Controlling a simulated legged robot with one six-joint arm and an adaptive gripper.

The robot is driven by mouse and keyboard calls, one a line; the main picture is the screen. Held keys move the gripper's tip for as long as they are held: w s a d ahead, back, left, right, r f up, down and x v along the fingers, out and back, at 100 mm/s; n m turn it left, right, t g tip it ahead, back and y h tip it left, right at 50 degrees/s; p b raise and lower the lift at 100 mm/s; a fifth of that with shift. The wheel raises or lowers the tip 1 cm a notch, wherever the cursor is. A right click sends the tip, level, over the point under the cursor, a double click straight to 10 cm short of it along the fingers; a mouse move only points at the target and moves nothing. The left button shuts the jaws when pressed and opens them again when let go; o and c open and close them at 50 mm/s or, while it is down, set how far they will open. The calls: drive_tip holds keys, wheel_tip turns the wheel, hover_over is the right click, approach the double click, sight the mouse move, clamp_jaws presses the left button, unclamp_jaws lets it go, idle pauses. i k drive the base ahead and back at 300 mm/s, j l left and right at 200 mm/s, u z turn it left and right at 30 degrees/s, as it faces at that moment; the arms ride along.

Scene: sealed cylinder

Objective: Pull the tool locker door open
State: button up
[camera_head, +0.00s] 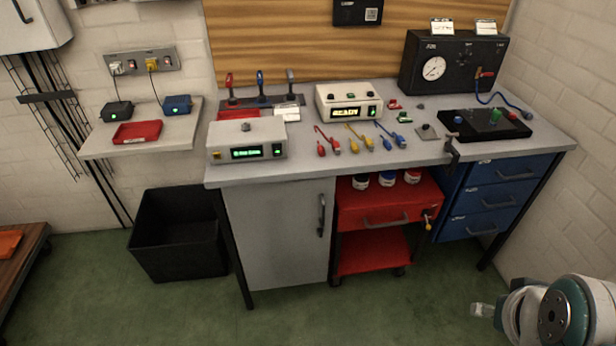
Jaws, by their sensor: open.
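A pale grey locker door (277,235) closes the cabinet under the left half of the workbench. It looks shut, with no visible gap at its edges. A dark vertical bar handle (321,215) is on the right side of the door, in its upper half. Only a part of my arm shows at the lower right corner, well apart from the door and handle. The inside of the locker is hidden.
A red trolley (388,215) with bottles stands right of the door. A black bin (177,235) stands to its left. A bench leg (239,255) runs beside the door's left edge. The green floor (390,312) in front is clear. Blue drawers (497,200) are farther right.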

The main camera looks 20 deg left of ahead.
sight(275, 226)
drive_tip(key=u, duration=1.3)
drive_tip(key=z, duration=0.35)
drive_tip(key=i, duration=0.05)
